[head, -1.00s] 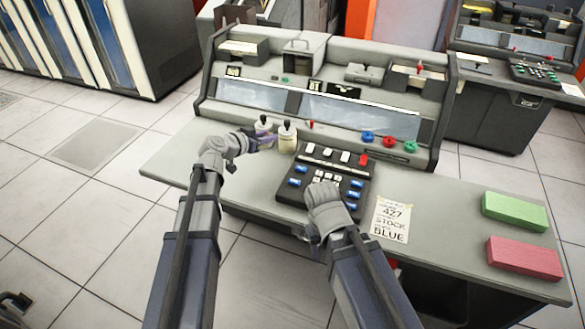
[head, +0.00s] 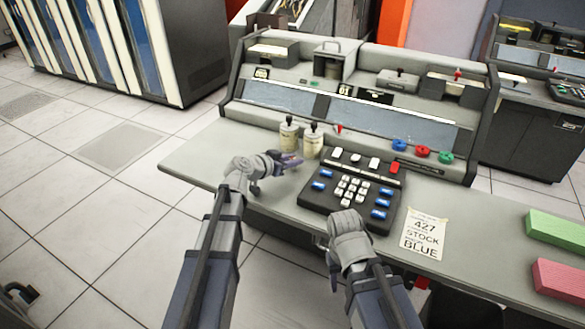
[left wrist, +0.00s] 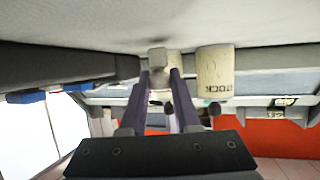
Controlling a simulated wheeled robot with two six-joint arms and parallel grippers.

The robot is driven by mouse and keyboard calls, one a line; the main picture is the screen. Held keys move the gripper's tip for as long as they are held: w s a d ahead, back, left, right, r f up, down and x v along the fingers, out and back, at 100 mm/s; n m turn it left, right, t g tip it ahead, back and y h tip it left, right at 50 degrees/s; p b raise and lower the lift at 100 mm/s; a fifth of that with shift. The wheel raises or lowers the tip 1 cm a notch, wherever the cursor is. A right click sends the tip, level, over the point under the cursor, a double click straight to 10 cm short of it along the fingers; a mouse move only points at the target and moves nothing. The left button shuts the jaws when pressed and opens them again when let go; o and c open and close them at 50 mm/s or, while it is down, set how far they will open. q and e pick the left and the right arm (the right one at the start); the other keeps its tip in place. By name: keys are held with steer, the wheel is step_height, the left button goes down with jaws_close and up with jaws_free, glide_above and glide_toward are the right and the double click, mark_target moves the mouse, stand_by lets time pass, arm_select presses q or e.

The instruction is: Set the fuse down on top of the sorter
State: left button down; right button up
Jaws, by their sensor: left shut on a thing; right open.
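In the head view the piece is too small to make out. The large grey console (head: 400,62) at the back of the desk may be the sorter; no readable label says so. My right gripper (head: 347,222) is open at the keypad's front edge, its fingers hard to see.
The bottles (head: 289,138) (head: 312,143) stand close beyond my left gripper. A black keypad (head: 352,192), a paper note (head: 424,235), a green block (head: 560,230) and a pink block (head: 562,282) lie on the desk (head: 192,163). The desk's left end is clear.

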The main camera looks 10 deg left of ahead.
arm_select(q)
steer(key=shift+f, duration=0.25)
